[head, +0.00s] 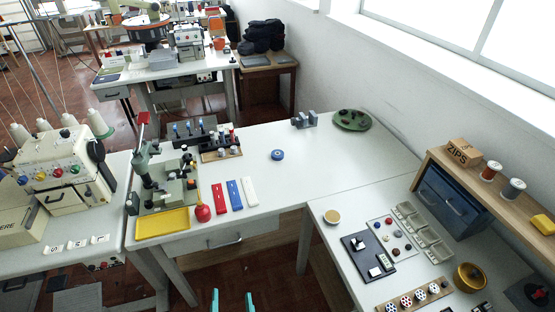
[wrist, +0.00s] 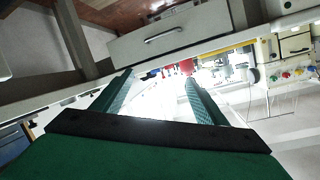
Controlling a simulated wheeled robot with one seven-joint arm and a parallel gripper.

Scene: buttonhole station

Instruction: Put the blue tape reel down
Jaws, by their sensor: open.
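The blue tape reel (head: 277,155) lies flat on the white table (head: 310,165), on a clear stretch near its middle. My gripper (head: 232,300) shows at the bottom edge of the head view as two teal fingertips, well in front of the table and far from the reel. In the wrist view my gripper (wrist: 157,82) has its two fingers apart, with nothing seen held between them. The wrist view looks tilted towards the table's drawer front; I cannot make out the reel there for certain.
Red, blue and white strips (head: 235,194), a red apple-like item (head: 203,213) and a yellow tray (head: 162,222) lie left of the reel. A green round plate (head: 352,120) stands at the back right. The table around the reel is free.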

